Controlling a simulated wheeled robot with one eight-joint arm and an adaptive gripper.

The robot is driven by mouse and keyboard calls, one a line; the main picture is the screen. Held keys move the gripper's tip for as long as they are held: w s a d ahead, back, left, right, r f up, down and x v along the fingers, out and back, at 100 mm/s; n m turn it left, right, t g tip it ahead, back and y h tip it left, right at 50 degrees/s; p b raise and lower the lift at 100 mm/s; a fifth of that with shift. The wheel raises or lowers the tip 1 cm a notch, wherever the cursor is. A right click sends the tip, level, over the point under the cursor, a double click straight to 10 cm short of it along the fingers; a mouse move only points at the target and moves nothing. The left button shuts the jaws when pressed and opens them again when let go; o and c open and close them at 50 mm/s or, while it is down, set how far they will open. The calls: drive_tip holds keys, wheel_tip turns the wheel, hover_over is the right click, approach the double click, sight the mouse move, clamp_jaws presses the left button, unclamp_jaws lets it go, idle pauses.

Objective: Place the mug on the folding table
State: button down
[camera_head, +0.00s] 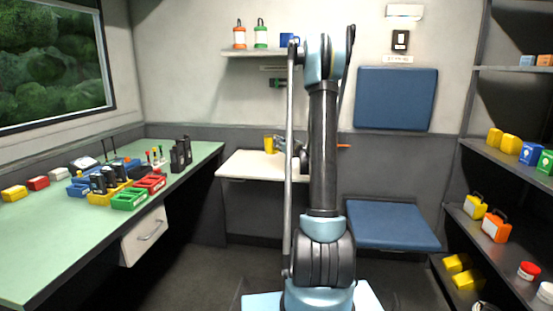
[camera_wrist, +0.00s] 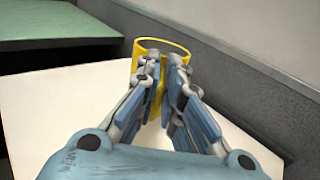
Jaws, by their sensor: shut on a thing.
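The yellow mug (camera_wrist: 163,46) is between the fingertips of my gripper (camera_wrist: 162,75) in the wrist view, and the fingers are shut on it. Its open rim faces up and it looks upright. The fingers hide much of its near side. It is over the white folding table (camera_wrist: 60,105); I cannot tell whether its base touches the top. In the head view the mug (camera_head: 269,144) shows at the back of the folding table (camera_head: 245,168), near the wall. My arm hides the right part of the table there, and my gripper (camera_head: 281,143) is partly visible beside the mug.
A green desk (camera_head: 50,245) with several bins and radios stands at the left. A shelf (camera_head: 245,52) with lanterns is above the folding table. A blue folding seat (camera_head: 390,225) is at the right, beside racks of boxes. The front of the folding table is clear.

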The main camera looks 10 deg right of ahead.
sight(276, 152)
drive_tip(key=shift+s+f, duration=0.1)
drive_tip(key=shift+f, duration=2.85)
drive_tip(key=c, duration=1.7)
unclamp_jaws()
drive_tip(key=shift+f, duration=0.1)
drive_tip(key=shift+d, duration=0.15)
